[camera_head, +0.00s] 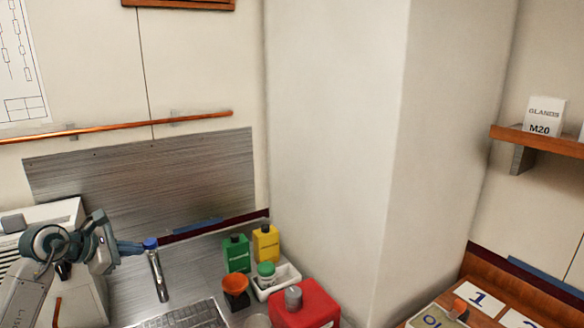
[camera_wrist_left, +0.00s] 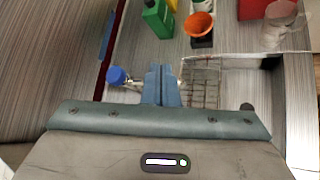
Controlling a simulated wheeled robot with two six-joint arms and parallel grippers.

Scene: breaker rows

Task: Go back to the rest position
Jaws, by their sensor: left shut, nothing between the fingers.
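My left gripper (camera_head: 136,247) is at the lower left of the head view, above the metal counter, its fingers pointing right toward the blue-topped tap (camera_head: 158,275). In the left wrist view its two blue-grey fingers (camera_wrist_left: 161,84) are together with nothing between them. The tap's blue knob (camera_wrist_left: 117,75) shows just left of the fingers there, apart from them in that picture. My right gripper is in neither view.
A sink with a wire rack (camera_wrist_left: 202,85) lies beside the fingers. A green bottle (camera_head: 236,254), yellow bottle (camera_head: 265,243), orange funnel (camera_head: 235,286) and red can (camera_head: 305,306) stand right of the tap. A white box-like appliance (camera_head: 62,215) stands behind my left arm.

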